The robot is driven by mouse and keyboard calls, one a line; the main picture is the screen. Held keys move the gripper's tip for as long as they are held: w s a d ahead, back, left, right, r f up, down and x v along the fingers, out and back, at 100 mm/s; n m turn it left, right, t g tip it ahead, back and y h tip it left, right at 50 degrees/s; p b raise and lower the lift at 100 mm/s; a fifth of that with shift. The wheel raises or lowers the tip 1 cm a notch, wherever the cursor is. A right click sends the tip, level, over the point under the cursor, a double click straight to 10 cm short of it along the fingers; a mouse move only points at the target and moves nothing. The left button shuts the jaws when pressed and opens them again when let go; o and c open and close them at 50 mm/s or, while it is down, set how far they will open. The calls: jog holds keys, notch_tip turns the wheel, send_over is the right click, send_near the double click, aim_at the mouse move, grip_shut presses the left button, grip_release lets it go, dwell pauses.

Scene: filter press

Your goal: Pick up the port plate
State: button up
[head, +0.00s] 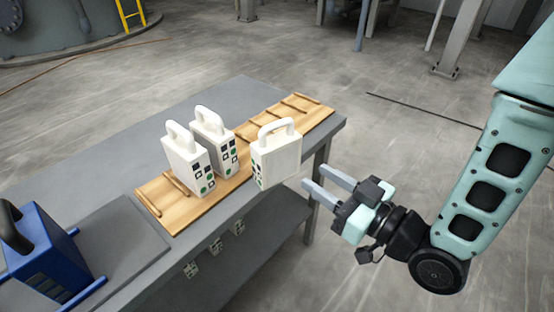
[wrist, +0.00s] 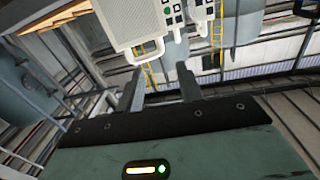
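Two, a left one (head: 180,160) and a middle one (head: 212,150), stand close together.
The grey table (head: 250,92) carries the rack, which has empty slots at its far right end. A blue block (head: 45,255) with a black handle is at the left on a grey plate (head: 120,240). Open floor surrounds the table.

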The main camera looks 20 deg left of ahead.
jog(key=p, duration=0.2)
send_near(265, 141)
jog(key=x, duration=0.5)
jog(key=shift+a+f, duration=0.15)
jog(key=shift+a, duration=0.05)
jog(key=shift+p+x, duration=0.9)
jog(key=shift+x, duration=1.85)
jog(key=shift+w+d, duration=0.1)
jog(key=shift+w, duration=0.05)
grip_shut()
